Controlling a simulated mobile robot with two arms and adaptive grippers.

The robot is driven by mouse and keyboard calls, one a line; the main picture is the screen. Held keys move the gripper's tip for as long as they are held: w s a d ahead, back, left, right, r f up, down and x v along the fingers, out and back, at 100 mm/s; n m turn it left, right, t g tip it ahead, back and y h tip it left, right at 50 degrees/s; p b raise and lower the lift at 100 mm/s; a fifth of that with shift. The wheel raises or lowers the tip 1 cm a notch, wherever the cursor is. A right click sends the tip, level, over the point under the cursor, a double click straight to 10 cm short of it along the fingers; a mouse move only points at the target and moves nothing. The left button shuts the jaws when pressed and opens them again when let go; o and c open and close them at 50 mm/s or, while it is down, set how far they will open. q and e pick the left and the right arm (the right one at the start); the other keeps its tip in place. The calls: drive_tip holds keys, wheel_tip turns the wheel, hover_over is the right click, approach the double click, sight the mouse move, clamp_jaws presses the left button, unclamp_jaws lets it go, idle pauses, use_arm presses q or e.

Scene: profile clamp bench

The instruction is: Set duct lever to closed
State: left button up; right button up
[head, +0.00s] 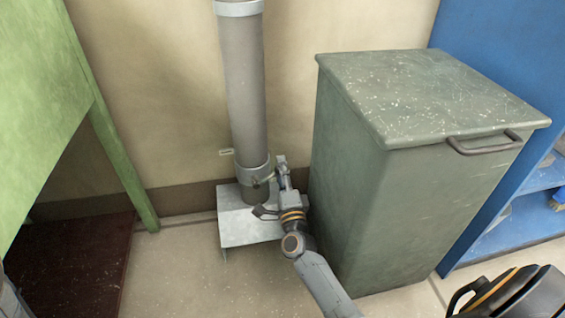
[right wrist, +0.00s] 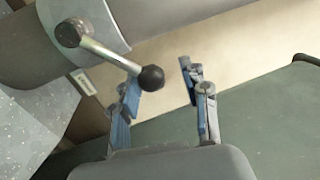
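The duct (head: 245,85) is a grey vertical pipe with a pale collar (head: 251,172) near its foot. The duct lever (right wrist: 108,53) is a short metal rod with a black ball knob; it sticks out from a pivot on the collar. In the head view the lever is small and partly hidden by my right gripper (head: 277,172), which is beside the collar. In the right wrist view my right gripper (right wrist: 161,78) is open, with the knob at the mouth between its fingertips, nearer the left finger. I cannot tell whether they touch. My left gripper is not in view.
A green-grey bin (head: 345,185) with a handled lid stands close right of the duct and my right arm. A metal base plate (head: 236,228) lies under the duct. A green panel (head: 40,90) is at left and a blue shelf unit (head: 500,45) at right.

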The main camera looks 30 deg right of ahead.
drive_tip(key=r, duration=0.4)
drive_tip(key=shift+d, duration=0.2)
